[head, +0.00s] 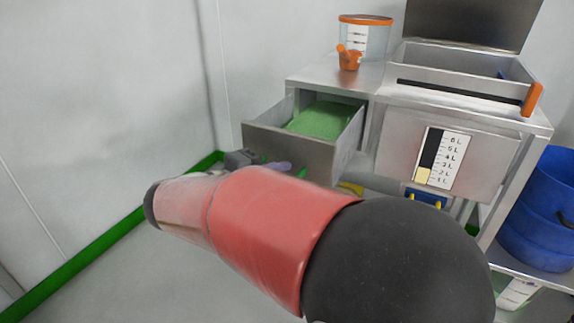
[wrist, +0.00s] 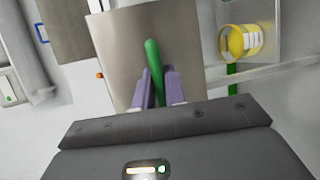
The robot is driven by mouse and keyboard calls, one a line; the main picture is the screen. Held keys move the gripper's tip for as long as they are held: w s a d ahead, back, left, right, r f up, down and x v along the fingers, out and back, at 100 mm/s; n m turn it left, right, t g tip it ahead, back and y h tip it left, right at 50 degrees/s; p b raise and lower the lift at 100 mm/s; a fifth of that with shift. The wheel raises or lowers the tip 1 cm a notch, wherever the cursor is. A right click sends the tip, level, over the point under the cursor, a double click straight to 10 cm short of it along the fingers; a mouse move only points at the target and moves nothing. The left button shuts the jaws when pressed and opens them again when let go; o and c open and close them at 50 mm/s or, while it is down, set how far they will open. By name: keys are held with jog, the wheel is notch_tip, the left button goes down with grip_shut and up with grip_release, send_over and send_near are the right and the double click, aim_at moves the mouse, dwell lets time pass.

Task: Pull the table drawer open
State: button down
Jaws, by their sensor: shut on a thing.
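The table drawer (head: 290,146) is a grey metal drawer under the left part of the metal table (head: 300,72). It stands pulled out from the table, and green material (head: 325,120) shows inside it. In the wrist view its flat front (wrist: 190,45) faces me, with a green bar handle (wrist: 153,70). My gripper (wrist: 158,88) has its two purple fingers on either side of the lower part of the handle and is shut on it. In the head view my red and black arm hides most of the gripper (head: 278,166) and the handle.
A clear tub with an orange rim (head: 365,38) and an orange scoop (head: 349,58) stand on the table. A metal bin with a level scale (head: 437,158) is at the right. A blue barrel (head: 545,215) stands far right. Open floor lies left, up to the wall.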

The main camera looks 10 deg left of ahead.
jog(key=shift+s, duration=0.25)
jog(key=c, duration=1.7)
grip_release()
jog(key=shift+c, duration=0.2)
jog(key=v, duration=0.7)
jog(key=shift+s+a, duration=0.25)
jog(key=shift+a, duration=0.05)
jog(key=shift+r, duration=0.1)
